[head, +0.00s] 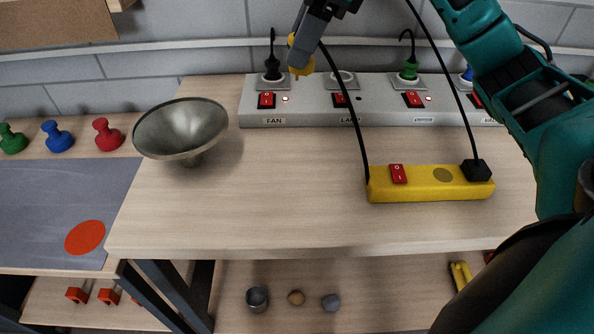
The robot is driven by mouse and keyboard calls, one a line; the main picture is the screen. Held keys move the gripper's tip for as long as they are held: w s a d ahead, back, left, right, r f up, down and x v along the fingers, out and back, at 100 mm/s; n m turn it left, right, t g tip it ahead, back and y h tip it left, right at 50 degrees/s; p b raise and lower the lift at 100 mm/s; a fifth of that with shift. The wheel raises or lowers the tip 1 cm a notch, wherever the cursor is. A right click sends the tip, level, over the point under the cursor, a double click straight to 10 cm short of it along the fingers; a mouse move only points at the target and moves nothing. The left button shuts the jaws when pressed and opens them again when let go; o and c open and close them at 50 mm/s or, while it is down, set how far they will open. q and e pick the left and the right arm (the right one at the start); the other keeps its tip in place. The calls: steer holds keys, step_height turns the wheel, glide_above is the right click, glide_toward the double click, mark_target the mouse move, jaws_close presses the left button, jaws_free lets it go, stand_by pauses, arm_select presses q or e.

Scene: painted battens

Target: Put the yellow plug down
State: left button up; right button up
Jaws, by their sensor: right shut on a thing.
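The yellow plug (301,68) is held in the air by my right gripper (303,48), whose grey fingers are shut on it. Its pins point down, in front of the back wall and just above the grey socket strip (315,112), between the black plug and an empty socket as seen from here. A black cord runs from near the plug down to the left end of a yellow extension block (430,193) on the bench. The gripper hides part of the plug. My left gripper is out of view.
The strip carries a black plug (272,66), a green plug (409,70) and a blue plug (467,76); the LAMP socket (341,78) looks empty. A metal bowl (182,130) stands left on the bench. The bench top (280,190) is bare in the middle.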

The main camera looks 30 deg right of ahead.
steer(key=shift+s+a+f, duration=0.1)
steer(key=shift+s+f, duration=0.1)
steer(key=shift+f, duration=0.05)
step_height(320, 180, down, 15)
steer(key=shift+b, duration=1.1)
steer(key=shift+f, duration=2.15)
steer(key=shift+f+b, duration=0.45)
steer(key=shift+b, duration=0.15)
steer(key=shift+f, duration=0.2)
steer(key=o, duration=1.2)
steer(key=shift+c, duration=0.2)
